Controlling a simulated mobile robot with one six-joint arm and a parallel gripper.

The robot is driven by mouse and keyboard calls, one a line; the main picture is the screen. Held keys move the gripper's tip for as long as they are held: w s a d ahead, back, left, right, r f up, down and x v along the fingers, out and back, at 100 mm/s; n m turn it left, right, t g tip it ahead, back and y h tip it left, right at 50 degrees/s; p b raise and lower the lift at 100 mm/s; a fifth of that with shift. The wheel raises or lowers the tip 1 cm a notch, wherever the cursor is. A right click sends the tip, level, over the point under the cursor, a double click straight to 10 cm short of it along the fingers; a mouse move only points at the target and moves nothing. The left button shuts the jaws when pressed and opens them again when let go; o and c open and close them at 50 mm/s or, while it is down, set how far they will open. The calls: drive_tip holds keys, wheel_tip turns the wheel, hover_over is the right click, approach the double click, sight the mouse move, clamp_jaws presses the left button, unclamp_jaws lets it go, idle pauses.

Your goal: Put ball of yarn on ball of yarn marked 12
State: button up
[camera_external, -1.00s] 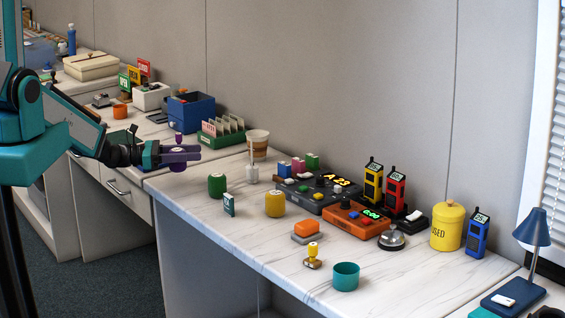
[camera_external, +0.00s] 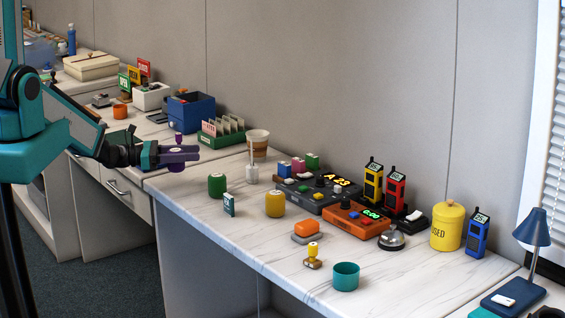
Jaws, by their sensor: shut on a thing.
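My gripper (camera_external: 183,156) is at the left end of the near white counter, above its top. Its fingers are shut on a small purple thing (camera_external: 177,167) that shows just below them; they hide most of it, so I cannot tell its shape. A green rounded thing (camera_external: 216,185) and a yellow rounded thing (camera_external: 275,204) stand on the counter to the right of my gripper, apart from it. They could be balls of yarn, but they are too small to tell. No mark 12 is readable.
An orange device (camera_external: 356,220) and a teal cup (camera_external: 346,277) are farther right. The counter's front left is clear.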

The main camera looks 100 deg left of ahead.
drive_tip(key=shift+s+a+f+y, duration=0.15)
drive_tip(key=shift+a+f+y, duration=0.15)
drive_tip(key=shift+a+f, duration=0.4)
drive_tip(key=shift+w+a+f+n+y+b, duration=0.2)
drive_tip(key=shift+w+a+f+n+y, duration=0.1)
drive_tip(key=shift+a, duration=0.25)
drive_tip(key=shift+w+a+f+n+y+b, duration=0.15)
drive_tip(key=shift+a+f+n+y, duration=0.15)
drive_tip(key=shift+a, duration=0.25)
drive_tip(key=x, duration=0.1)
drive_tip(key=b+x, duration=0.1)
drive_tip(key=x, duration=0.2)
drive_tip(key=shift+w+d+r+b, duration=0.15)
drive_tip(key=shift+d+r+b, duration=0.1)
drive_tip(key=shift+r+b, duration=0.1)
drive_tip(key=w+d+r+m+h+b, duration=0.1)
drive_tip(key=w+d+r+b, duration=0.1)
drive_tip(key=w, duration=0.4)
drive_tip(key=w+d+r+h+b, duration=0.1)
drive_tip(key=w+d+r+b, duration=0.15)
drive_tip(key=w, duration=0.45)
drive_tip(key=w+d+r+m+h+b, duration=0.2)
drive_tip(key=w+d+r+b, duration=0.1)
drive_tip(key=w+d, duration=0.4)
drive_tip(key=w+d+r+m+h+b, duration=0.1)
drive_tip(key=w+d+r+h+b, duration=0.2)
drive_tip(key=w+d, duration=0.4)
drive_tip(key=shift+w+d+r+m+t, duration=0.35)
drive_tip(key=shift+d+r, duration=0.35)
drive_tip(key=shift+d, duration=0.5)
